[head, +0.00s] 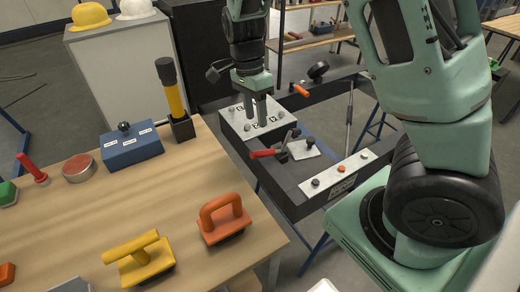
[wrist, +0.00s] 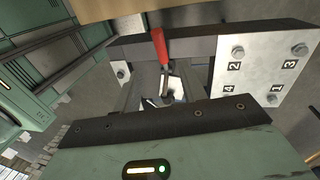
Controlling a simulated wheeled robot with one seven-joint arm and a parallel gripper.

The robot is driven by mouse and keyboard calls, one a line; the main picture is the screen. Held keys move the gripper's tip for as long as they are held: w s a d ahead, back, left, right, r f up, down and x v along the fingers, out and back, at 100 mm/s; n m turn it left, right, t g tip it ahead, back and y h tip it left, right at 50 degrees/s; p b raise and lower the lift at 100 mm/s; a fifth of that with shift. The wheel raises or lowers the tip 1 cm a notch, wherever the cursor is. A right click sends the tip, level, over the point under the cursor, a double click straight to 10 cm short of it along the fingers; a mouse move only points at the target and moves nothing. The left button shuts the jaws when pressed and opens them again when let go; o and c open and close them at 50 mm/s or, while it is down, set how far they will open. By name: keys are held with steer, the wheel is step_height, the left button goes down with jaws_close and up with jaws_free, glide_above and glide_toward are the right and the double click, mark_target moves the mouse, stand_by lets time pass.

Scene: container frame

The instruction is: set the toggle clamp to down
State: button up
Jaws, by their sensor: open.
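The toggle clamp (head: 284,153) is mounted on the dark frame, with a red-gripped handle (head: 263,154) that reaches out to the left toward the wooden table. A dark metal part of the clamp rises at its right end. In the wrist view the red handle (wrist: 159,46) shows near the top centre, with the clamp's metal linkage (wrist: 165,84) below it. My gripper (head: 256,118) points down above the plate with numbered holes, behind the clamp in the head view. Its two fingers are apart, with nothing visible between them, and it does not appear to touch the handle.
The numbered plate (wrist: 258,62) has bolts at its corners. A light plate with knobs (head: 340,176) lies on the frame's near side. The wooden table (head: 190,185) holds an orange-handled tool (head: 222,215), a yellow one (head: 139,259) and a blue box (head: 131,148).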

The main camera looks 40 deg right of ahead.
steer(key=f, duration=0.3)
steer(key=s+f, duration=0.1)
steer(key=f, duration=0.3)
steer(key=s+f, duration=0.1)
steer(key=f, duration=0.3)
steer(key=shift+f+b, duration=0.2)
steer(key=shift+b, duration=0.1)
jaws_close()
